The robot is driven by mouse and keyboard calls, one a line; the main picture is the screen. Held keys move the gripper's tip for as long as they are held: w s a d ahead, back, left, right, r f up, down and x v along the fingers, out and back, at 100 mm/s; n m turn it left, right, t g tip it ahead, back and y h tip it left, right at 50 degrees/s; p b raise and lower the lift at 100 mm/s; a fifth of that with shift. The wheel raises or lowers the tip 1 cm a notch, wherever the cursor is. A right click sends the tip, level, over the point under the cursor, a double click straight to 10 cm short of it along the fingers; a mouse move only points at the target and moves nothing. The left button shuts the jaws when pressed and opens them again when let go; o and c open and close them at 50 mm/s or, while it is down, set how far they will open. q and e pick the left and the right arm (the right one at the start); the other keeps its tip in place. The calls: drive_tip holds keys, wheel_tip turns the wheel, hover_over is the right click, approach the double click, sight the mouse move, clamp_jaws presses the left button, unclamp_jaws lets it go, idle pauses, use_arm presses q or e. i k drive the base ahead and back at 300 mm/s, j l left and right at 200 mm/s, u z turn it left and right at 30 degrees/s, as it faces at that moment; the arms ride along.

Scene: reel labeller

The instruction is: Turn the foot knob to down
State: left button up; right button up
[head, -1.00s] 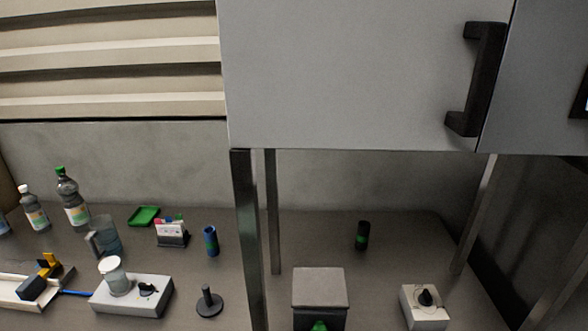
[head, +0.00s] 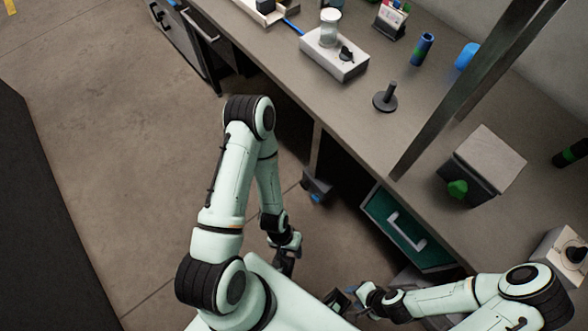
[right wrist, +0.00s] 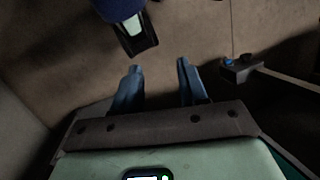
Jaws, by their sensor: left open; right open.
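Two white boxes carry black knobs, and I cannot tell which one is the foot knob. One knob (head: 346,54) is on the white box (head: 326,60) with a jar, at the top of the head view. The other knob (head: 576,254) is on a white box (head: 550,248) at the right edge, partly cut off. Neither knob's setting is readable. My left gripper (head: 284,264) is open, low in front of the bench and away from both boxes. My right gripper (head: 345,299) is open and empty beside it; its spread fingers show in the right wrist view (right wrist: 158,84).
A black post on a round base (head: 385,98) stands on the bench. A green drawer (head: 400,228) is below the bench edge. Open floor lies left.

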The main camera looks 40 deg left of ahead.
sight(305, 185)
drive_tip(key=u, duration=0.9)
drive_tip(key=k+j+u, duration=0.1)
drive_tip(key=k, duration=0.2)
drive_tip(key=i+j+z, duration=0.15)
drive_tip(key=i, duration=0.35)
drive_tip(key=i+j+z, duration=0.15)
drive_tip(key=i+j, duration=0.2)
drive_tip(key=i, duration=0.15)
